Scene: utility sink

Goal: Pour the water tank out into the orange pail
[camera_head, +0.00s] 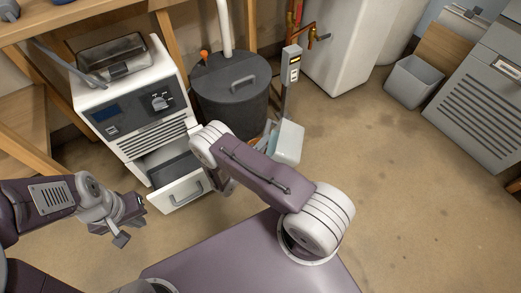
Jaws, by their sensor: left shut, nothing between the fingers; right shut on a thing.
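My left gripper (125,222) is shut and empty, low at the left in front of the white appliance (140,100). My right arm crosses the middle of the view, and its links hide my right gripper. A pale bluish-white box (287,142), which looks like the water tank, shows tilted just beyond the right arm; I cannot see what holds it. A small sliver of orange (263,143) shows beside it, perhaps part of the orange pail, mostly hidden by my arm. The appliance's lower drawer (180,196) stands open, its visible inside dark.
A dark lidded barrel (235,92) stands behind my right arm, beside a grey post (291,70). A grey open bin (413,82) and a louvred cabinet (480,105) stand at the right. A wooden bench is at upper left. The floor at right is clear.

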